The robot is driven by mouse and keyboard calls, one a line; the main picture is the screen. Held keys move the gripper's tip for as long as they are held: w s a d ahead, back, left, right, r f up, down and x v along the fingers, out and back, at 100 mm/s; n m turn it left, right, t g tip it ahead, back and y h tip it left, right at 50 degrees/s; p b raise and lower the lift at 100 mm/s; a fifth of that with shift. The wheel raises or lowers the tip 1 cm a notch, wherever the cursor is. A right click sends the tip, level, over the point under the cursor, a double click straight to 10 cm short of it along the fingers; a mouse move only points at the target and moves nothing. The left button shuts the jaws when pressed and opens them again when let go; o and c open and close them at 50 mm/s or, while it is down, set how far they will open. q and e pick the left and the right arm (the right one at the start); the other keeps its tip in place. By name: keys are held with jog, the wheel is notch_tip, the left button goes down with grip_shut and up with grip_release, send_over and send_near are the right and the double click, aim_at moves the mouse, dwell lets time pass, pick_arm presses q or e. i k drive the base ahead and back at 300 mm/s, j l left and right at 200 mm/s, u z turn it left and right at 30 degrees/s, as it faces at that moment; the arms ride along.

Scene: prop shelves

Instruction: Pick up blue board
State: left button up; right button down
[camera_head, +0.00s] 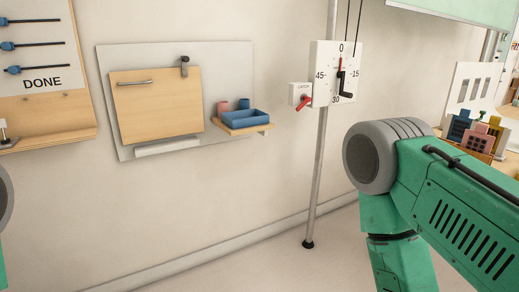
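A dark blue board (459,126) stands upright in a wooden holder at the right edge of the camera_head view. It has a grid of small marks and its lower part is hidden by the holder. A red board (478,138) and a yellow board (495,130) stand beside it. My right arm, green and grey, fills the lower right in front of the holder's near side; its gripper is out of the picture. Only a sliver of my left arm shows at the left edge, and its gripper is not visible.
A wall panel (220,70) carries a wooden door (155,105) and a shelf with a blue tray (246,117). A dial box (337,75) is on a metal pole (320,165). A "DONE" board (40,65) hangs at left. The floor below the panel looks clear.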

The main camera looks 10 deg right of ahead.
aim_at(462, 122)
jog(key=i+l+z, duration=0.2)
jog(key=i+z, duration=0.65)
jog(key=z, duration=0.15)
jog(key=i+j+z, duration=0.15)
jog(key=i+z, duration=0.35)
jog(key=i+j+z, duration=0.3)
jog(key=z, duration=0.2)
